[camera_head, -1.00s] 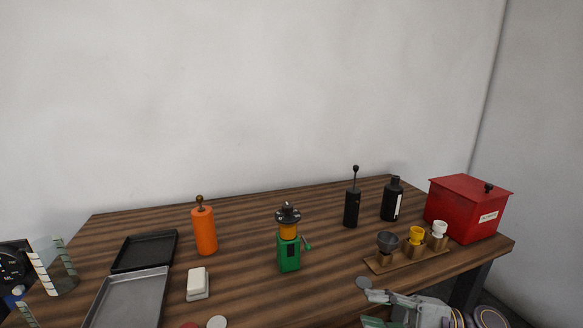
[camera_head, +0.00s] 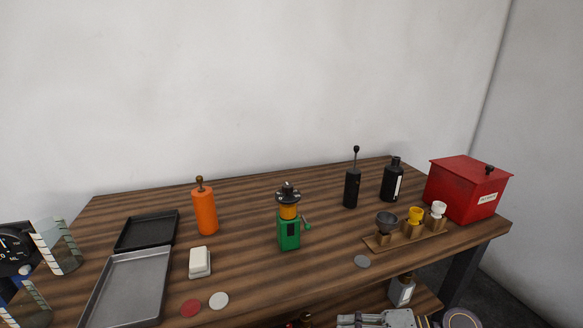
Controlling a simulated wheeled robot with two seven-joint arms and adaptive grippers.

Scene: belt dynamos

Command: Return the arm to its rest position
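My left gripper (camera_head: 40,276) is at the lower left edge, beside the table (camera_head: 330,276). Its two clear striped fingers stand apart, with nothing seen between them. The green grinder with yellow collar and side crank (camera_head: 289,230) stands upright mid-table, away from both grippers. The orange cylinder (camera_head: 205,212) stands to its left.
A grey tray (camera_head: 126,286), black tray (camera_head: 148,230), white block (camera_head: 200,261) and flat discs (camera_head: 219,300) lie left. A black hand grinder (camera_head: 352,190), black bottle (camera_head: 392,181), wooden stand with cups (camera_head: 407,239) and red box (camera_head: 466,187) stand right.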

